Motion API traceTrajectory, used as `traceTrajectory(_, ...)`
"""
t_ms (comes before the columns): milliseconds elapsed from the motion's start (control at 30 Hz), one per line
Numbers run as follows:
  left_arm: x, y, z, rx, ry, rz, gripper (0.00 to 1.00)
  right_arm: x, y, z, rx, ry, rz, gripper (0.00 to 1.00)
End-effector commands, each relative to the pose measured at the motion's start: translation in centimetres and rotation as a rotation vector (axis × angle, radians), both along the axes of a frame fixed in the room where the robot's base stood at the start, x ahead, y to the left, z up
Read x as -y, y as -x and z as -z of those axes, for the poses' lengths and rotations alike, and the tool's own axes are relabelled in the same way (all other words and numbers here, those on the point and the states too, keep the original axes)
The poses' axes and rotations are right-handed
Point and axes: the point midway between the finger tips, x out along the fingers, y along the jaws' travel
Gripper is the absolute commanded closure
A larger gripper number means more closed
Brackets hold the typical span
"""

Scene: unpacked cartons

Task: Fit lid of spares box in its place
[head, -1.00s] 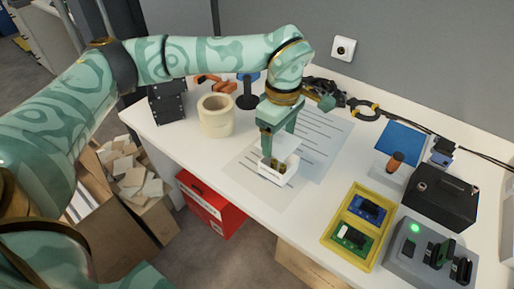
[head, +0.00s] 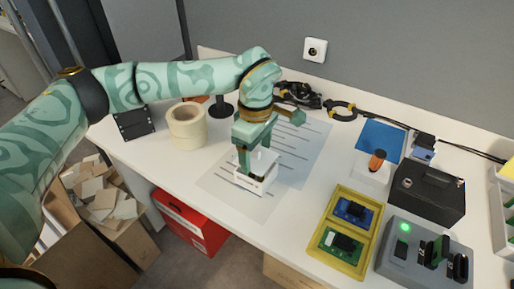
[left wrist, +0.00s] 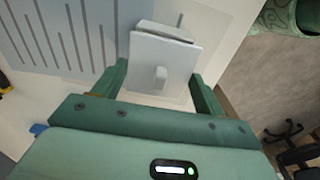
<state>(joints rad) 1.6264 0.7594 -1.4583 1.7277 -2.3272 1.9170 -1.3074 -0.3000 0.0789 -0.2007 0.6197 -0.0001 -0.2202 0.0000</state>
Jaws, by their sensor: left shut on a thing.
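The white spares box (head: 253,185) stands on a paper sheet on the table, with brownish contents showing through its opening in the head view. My left gripper (head: 255,158) is over the box, pointing down, and shut on the white lid (head: 263,160). In the left wrist view the lid (left wrist: 150,75), with a small knob, sits between the two fingers of the gripper (left wrist: 162,90). The box's far edge and a dark gap (left wrist: 165,32) show past the lid, so the lid does not lie flush there. My right gripper is not in view.
A tape roll (head: 187,126) stands left of the box. A yellow tray (head: 327,258) with boards, a grey station (head: 397,262) and a black case (head: 428,192) stand to the right. Printed paper (head: 305,150) lies flat behind the box.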

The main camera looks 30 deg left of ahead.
Motion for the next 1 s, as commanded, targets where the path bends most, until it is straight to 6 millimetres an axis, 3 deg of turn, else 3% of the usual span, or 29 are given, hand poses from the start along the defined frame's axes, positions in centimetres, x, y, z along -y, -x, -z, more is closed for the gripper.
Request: traceTrajectory(1000, 0.0, 0.0, 2.3, -0.001, 0.000, 0.000, 0.54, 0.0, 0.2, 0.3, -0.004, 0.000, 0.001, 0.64)
